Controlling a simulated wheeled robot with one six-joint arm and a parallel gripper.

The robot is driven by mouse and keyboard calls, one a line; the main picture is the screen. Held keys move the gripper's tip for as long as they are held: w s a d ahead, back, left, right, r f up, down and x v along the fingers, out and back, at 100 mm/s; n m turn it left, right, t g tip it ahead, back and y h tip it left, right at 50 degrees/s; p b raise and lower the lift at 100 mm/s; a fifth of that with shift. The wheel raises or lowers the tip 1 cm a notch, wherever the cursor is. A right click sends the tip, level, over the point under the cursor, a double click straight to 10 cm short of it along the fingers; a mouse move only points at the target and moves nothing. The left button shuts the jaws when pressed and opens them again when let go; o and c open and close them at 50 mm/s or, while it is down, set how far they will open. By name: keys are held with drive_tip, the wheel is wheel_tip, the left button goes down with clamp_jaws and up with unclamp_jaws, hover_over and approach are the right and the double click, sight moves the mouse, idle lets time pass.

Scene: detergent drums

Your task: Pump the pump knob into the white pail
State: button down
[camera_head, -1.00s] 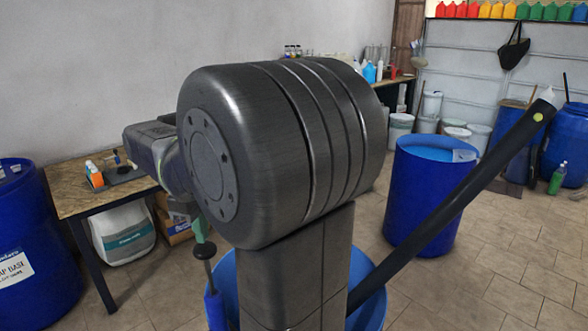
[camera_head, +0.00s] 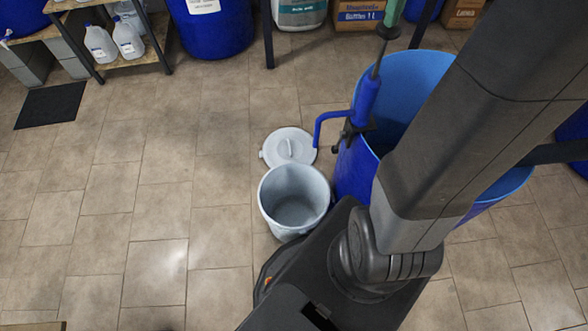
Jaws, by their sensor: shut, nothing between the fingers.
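The empty white pail (camera_head: 265,212) stands open on the floor in the camera_head view, beside a large open blue drum (camera_head: 350,180). A blue hand pump (camera_head: 368,95) rises at the drum's near left side, its bent spout (camera_head: 325,117) reaching left toward the pail. I cannot tell whether the spout end is over the pail's opening. A thin dark rod leads up to the dark pump knob (camera_head: 388,32). My gripper (camera_head: 391,14), with green fingers, is shut and right above the knob, cut by the top edge. It looks to touch the knob.
The pail's white lid (camera_head: 289,146) lies on the floor behind it. A wooden shelf with jugs (camera_head: 100,43) and another blue drum (camera_head: 208,30) stand at the back left. A black mat (camera_head: 51,105) lies at far left. The tiled floor left of the pail is clear.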

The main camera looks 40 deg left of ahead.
drive_tip(key=shift+f+b, duration=2.85)
drive_tip(key=shift+f, duration=2.15)
wheel_tip(320, 180, up, 12)
drive_tip(key=p, duration=1)
drive_tip(key=shift+p, duration=0.35)
drive_tip(key=shift+f, duration=0.15)
drive_tip(key=shift+s+f+b, duration=0.1)
drive_tip(key=shift+f+b, duration=3.75)
drive_tip(key=shift+f, duration=1.95)
drive_tip(key=shift+r, duration=0.25)
wheel_tip(320, 180, up, 11)
drive_tip(key=p, duration=1)
drive_tip(key=shift+r, duration=0.15)
